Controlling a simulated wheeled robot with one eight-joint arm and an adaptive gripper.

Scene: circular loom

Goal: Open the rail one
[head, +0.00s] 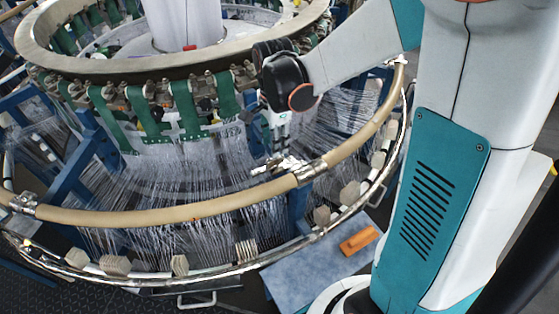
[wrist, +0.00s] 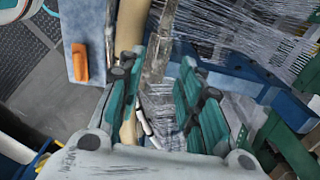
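The curved tan rail (head: 190,211) runs around the front of the circular loom. A metal clamp (head: 310,171) sits on it at the front right, with a silvery part reaching inward from it. My gripper (head: 277,148) points down just inside the rail, beside this clamp, partly hidden by my arm. In the wrist view, the two teal fingers of my gripper (wrist: 160,85) stand apart. A metal bar (wrist: 157,45) shows in the gap between them; I cannot tell whether they touch it. The tan rail (wrist: 131,22) passes behind the left finger.
A second metal joint (head: 22,204) is on the rail at far left. A lower metal hoop (head: 215,277) with beige blocks runs below. White threads (head: 190,165) fill the inside. An orange object (head: 359,240) lies on a blue-grey plate (head: 308,279). Blue frame posts (head: 88,155) stand inside.

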